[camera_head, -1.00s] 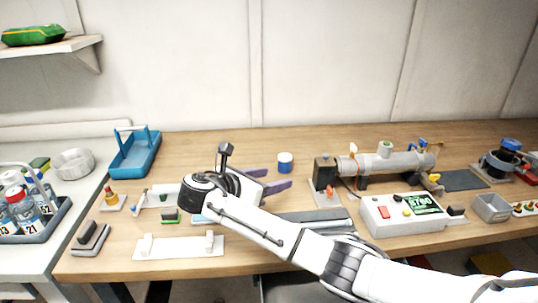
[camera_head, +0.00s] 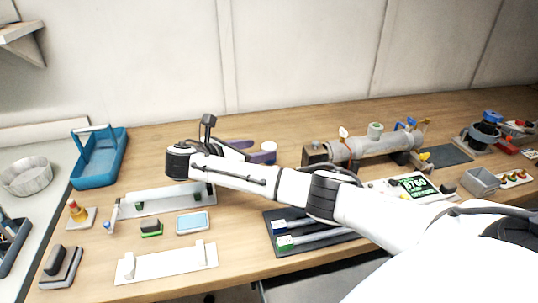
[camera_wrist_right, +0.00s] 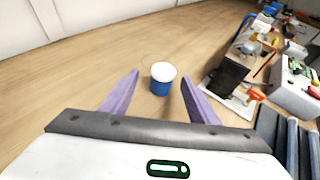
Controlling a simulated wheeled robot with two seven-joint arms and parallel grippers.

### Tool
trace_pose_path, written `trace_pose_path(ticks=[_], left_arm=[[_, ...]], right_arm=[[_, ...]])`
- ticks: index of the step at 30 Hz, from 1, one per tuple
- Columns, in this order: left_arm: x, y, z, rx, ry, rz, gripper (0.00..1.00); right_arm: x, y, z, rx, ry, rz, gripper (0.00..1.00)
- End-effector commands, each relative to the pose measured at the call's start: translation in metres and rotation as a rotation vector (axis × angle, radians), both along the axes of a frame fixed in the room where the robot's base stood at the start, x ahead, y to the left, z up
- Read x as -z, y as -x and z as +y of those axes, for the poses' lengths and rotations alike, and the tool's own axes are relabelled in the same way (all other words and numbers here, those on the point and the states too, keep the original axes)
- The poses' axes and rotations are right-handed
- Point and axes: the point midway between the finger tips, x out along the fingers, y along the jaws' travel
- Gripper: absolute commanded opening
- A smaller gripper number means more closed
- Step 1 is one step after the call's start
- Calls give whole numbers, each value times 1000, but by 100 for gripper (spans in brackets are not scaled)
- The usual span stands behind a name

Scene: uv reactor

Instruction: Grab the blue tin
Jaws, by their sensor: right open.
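The blue tin is a small blue cylinder with a white lid. In the head view its lid (camera_head: 269,146) shows just beyond my right gripper's purple fingers, which hide most of its blue side. In the right wrist view the blue tin (camera_wrist_right: 161,87) stands upright on the wooden bench. My right gripper (camera_head: 254,150) is open and empty. In the right wrist view its fingertips (camera_wrist_right: 160,76) lie to the left and right of the tin, with visible gaps on both sides. My left gripper is not in view.
A metal tube apparatus (camera_head: 372,147) stands right of the tin, its dark end block (camera_wrist_right: 229,74) nearest. A blue tray (camera_head: 99,160) stands at the left. A white fixture (camera_head: 165,264) and a light-blue pad (camera_head: 192,222) lie in front. The bench behind the tin is clear.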

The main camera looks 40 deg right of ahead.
Motion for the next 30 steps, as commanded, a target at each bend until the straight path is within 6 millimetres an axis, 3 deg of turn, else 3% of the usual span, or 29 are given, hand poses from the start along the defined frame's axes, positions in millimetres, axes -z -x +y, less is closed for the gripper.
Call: trace_pose_path(ticks=[11,20,28,30], left_arm=[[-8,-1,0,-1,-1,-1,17],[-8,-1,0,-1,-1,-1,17],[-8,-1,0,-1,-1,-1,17],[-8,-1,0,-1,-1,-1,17]], right_arm=[[14,2,-46,3,1,1,55],[17,1,-51,0,0,0,55],[17,1,-50,0,0,0,11],[16,0,-50,0,1,0,9]])
